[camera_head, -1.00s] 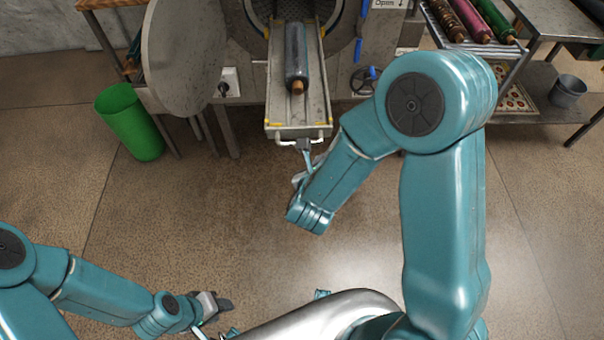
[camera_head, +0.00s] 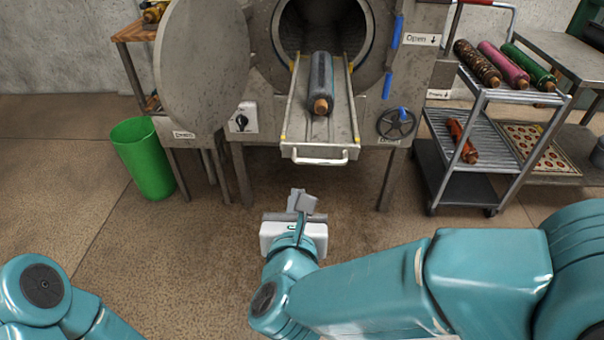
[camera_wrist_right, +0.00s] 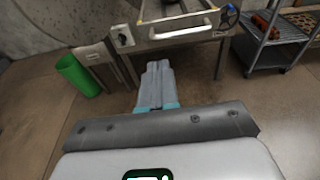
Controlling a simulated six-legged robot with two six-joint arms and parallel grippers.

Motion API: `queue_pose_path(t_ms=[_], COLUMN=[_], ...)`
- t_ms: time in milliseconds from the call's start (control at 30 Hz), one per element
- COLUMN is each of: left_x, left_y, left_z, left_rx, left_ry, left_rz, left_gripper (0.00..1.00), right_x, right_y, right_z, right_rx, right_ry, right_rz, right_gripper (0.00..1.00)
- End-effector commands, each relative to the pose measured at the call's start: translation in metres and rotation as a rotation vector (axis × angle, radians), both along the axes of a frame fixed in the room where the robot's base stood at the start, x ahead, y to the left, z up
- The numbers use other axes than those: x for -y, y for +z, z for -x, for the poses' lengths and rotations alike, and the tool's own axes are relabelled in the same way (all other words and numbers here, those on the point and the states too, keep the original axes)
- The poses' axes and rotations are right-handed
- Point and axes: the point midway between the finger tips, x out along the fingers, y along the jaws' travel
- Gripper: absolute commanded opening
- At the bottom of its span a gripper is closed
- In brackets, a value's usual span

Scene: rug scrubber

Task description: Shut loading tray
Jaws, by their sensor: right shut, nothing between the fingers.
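The loading tray (camera_head: 337,128) is a grey metal tray that sticks out of the round drum opening of the machine (camera_head: 258,55). A dark rolled rug (camera_head: 321,82) lies on it. The white handle (camera_head: 320,156) is on the tray's front end. My right gripper (camera_head: 302,205) is shut and empty, below and in front of the handle and apart from it. In the right wrist view the shut fingers (camera_wrist_right: 157,80) point toward the tray's handle (camera_wrist_right: 181,32). My left arm shows at the lower left, but its gripper is out of view.
The round machine door (camera_head: 202,65) stands open at the left. A green bin (camera_head: 143,158) is on the floor below it. A wheeled rack (camera_head: 463,140) with rolled rugs stands at the right. A handwheel (camera_head: 396,124) is right of the tray. The floor in front is clear.

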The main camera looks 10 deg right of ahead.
Motion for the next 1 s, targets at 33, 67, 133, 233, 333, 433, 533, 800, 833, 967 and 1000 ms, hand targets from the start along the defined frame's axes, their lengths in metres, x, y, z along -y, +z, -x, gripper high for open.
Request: queue_pose_path(t_ms=[33,67,133,233,333,433,533,800,833,967,1000], left_x=[0.000,0.000,0.000,0.000,0.000,0.000,0.000,0.000,0.000,0.000,0.000], left_y=[-0.001,-0.001,-0.001,-0.001,-0.001,-0.001,-0.001,-0.001,-0.001,-0.001,-0.001], left_z=[0.000,0.000,0.000,0.000,0.000,0.000,0.000,0.000,0.000,0.000,0.000], left_rx=[0.000,0.000,0.000,0.000,0.000,0.000,0.000,0.000,0.000,0.000,0.000], left_ry=[0.000,0.000,0.000,0.000,0.000,0.000,0.000,0.000,0.000,0.000,0.000], left_rz=[0.000,0.000,0.000,0.000,0.000,0.000,0.000,0.000,0.000,0.000,0.000], left_gripper=[0.40,0.40,0.40,0.40,0.40,0.40,0.40,0.40,0.40,0.40,0.40], right_x=[0.004,0.007,0.011,0.016,0.022,0.026,0.028,0.030,0.030,0.030,0.030], right_y=[-0.004,-0.005,-0.009,-0.013,-0.017,-0.020,-0.022,-0.023,-0.023,-0.023,-0.023], right_z=[-0.011,-0.017,-0.031,-0.051,-0.068,-0.083,-0.093,-0.101,-0.101,-0.100,-0.100], right_rx=[-0.003,-0.003,-0.004,-0.003,-0.003,-0.002,-0.002,-0.002,-0.002,-0.002,-0.002], right_ry=[-0.006,-0.007,-0.007,-0.007,-0.008,-0.006,-0.004,-0.002,-0.002,-0.002,-0.002], right_rz=[-0.001,0.000,0.000,0.001,0.001,0.001,0.000,0.000,0.000,0.000,0.000], right_gripper=[0.00,0.00,0.00,0.00,0.00,0.00,0.00,0.00,0.00,0.00,0.00])
